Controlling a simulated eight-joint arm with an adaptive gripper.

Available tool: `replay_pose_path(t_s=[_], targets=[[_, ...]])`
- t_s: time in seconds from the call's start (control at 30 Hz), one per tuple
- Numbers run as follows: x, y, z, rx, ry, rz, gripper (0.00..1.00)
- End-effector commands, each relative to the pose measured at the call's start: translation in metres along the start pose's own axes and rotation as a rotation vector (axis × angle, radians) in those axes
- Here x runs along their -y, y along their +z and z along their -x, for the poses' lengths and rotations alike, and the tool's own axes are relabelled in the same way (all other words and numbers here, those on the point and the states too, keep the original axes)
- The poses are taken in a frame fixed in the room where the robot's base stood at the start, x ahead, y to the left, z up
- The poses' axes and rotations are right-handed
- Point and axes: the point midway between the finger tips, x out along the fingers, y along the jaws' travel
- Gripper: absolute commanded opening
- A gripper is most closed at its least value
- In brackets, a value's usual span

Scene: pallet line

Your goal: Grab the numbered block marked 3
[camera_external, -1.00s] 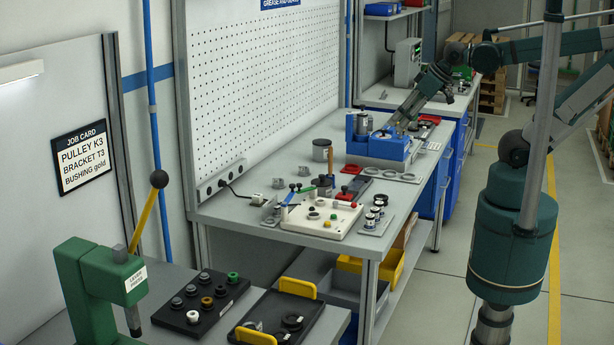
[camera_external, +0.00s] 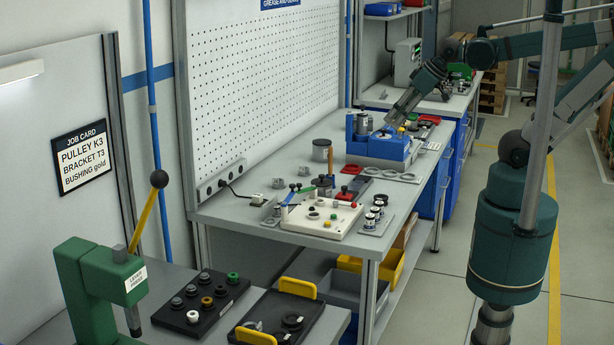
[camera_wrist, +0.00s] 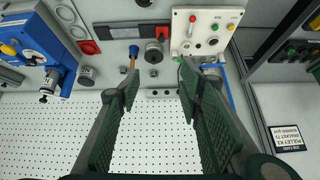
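I cannot make out a block marked 3 in either view. In the external view my gripper (camera_external: 396,117) hangs above and behind the blue fixture (camera_external: 392,149) on the middle bench. In the wrist view my gripper (camera_wrist: 158,72) has its two green-padded fingers spread wide, with nothing between them. The fixture also shows at the upper left of the wrist view (camera_wrist: 38,38).
A white panel with coloured knobs (camera_external: 318,229) lies on the bench (camera_external: 262,185) in front of the fixture. The pegboard (camera_external: 265,90) stands behind. A green press (camera_external: 95,285) and black trays (camera_external: 228,303) occupy the near bench.

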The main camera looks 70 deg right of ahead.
Motion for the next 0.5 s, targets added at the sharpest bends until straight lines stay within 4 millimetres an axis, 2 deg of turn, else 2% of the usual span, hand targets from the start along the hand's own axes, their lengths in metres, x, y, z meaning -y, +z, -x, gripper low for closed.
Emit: replay_pose_path(t_s=[0.5], targets=[[0.014, -0.067, -0.021, 0.088, 0.004, -0.224, 0.37]])
